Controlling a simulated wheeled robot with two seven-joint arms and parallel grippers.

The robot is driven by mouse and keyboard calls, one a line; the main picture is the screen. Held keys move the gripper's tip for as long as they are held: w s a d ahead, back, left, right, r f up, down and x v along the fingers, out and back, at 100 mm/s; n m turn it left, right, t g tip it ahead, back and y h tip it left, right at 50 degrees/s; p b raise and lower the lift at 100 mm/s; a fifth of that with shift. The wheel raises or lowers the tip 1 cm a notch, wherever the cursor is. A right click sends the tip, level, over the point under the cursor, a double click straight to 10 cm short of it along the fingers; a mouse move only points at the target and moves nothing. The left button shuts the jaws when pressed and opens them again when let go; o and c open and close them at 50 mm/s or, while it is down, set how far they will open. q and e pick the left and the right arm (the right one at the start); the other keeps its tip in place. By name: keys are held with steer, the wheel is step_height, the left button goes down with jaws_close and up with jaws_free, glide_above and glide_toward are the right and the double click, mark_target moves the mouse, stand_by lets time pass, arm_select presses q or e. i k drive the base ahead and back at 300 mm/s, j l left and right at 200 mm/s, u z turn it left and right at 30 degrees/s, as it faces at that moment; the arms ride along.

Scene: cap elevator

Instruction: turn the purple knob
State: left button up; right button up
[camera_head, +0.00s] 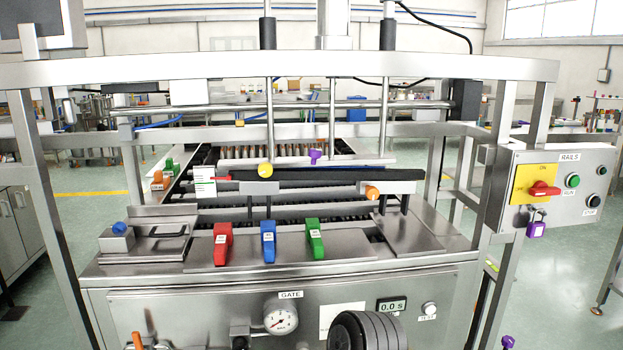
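A small purple knob (315,156) with a winged top sits on the pale crossbar in the middle of the machine, above the black rails. Another small purple knob-like piece (508,341) shows at the bottom edge, right of the machine front. I cannot tell which one the task means. A purple padlock (536,229) hangs below the red switch on the right control box. Neither of my grippers can be made out in the view.
Red (222,245), blue (268,242) and green (315,239) levers stand on the front deck. A yellow knob (265,170) and an orange knob (372,192) are on the rails. A metal frame bar (290,70) crosses above. A black ribbed cylinder (368,332) sticks out at the lower front.

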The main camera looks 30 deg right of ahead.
mark_target(314, 154)
steer(key=i+z, duration=0.1)
steer(key=z, duration=0.35)
steer(key=i+z, duration=0.1)
steer(key=z, duration=0.4)
steer(key=i+z, duration=0.1)
steer(key=z, duration=0.35)
